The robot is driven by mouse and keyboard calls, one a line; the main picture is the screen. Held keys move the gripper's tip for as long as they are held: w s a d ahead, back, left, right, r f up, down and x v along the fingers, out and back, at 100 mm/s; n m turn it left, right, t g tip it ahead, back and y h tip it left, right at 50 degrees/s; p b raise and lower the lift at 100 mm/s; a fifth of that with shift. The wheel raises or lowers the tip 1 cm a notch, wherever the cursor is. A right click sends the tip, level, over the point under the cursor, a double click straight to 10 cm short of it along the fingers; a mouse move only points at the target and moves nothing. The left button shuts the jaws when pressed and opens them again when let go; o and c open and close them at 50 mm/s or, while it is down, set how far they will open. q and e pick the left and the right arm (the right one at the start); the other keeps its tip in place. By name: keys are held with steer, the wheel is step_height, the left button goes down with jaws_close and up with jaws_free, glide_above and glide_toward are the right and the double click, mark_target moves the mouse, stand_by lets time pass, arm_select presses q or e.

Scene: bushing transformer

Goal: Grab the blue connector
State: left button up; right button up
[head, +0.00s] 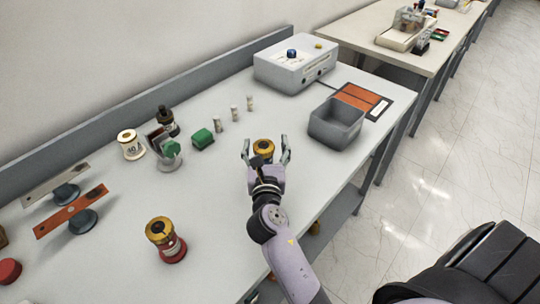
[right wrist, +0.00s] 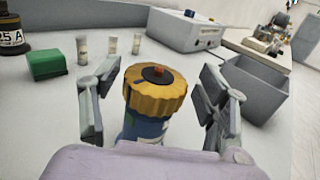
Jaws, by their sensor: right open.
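The blue connector (right wrist: 143,128) stands upright on the table in the right wrist view, with a ribbed yellow cap (right wrist: 156,90) on top. In the head view only its yellow top (head: 264,146) shows clearly. My right gripper (head: 266,150) is open, with one finger on each side of the connector. In the right wrist view the fingers (right wrist: 160,95) stand apart from the yellow cap, with gaps on both sides. The connector's lower part is hidden behind my gripper. My left gripper is not in view.
A grey bin (head: 337,124) stands right of the gripper. A green block (head: 202,138) and several small vials stand to the left. A white box (head: 295,65) is behind. A red connector with a yellow top (head: 166,240) stands front left. The table between is clear.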

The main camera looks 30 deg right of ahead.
steer(key=shift+a+r, duration=0.1)
steer(key=shift+a, duration=0.1)
steer(key=shift+s+a+r, duration=0.1)
steer(key=shift+a, duration=0.05)
steer(key=shift+s, duration=0.1)
steer(key=c, duration=0.4)
steer(key=shift+c, duration=3.9)
steer(key=c, duration=0.4)
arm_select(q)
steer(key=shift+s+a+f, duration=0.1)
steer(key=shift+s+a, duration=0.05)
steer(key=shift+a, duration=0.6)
arm_select(e)
jaws_close()
